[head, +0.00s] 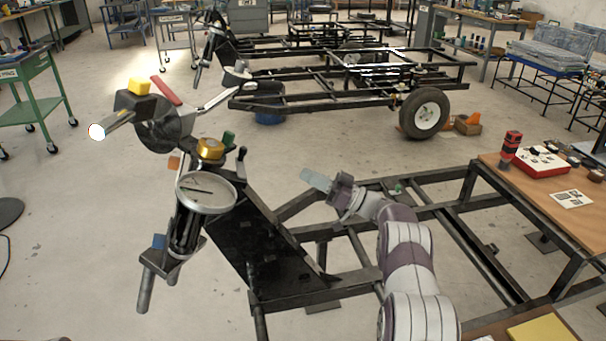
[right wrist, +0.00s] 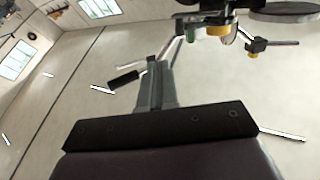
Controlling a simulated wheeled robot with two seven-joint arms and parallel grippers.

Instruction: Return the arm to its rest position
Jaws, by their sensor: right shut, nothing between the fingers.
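My right arm comes in from the lower right in the head view. Its gripper (head: 314,179) is shut and empty. It is held in front of the black frame with the handlebar and dial (head: 206,193), to the right of the dial in the picture. In the right wrist view the closed fingers (right wrist: 156,85) point away from the dark gripper body, with nothing between them. My left gripper is not in view.
A black metal chassis (head: 362,275) lies below and around my right arm. A wooden table (head: 520,187) with a red box (head: 541,162) stands at the right. Another chassis with a wheel (head: 425,113) stands behind. Open floor (head: 80,230) lies at the left.

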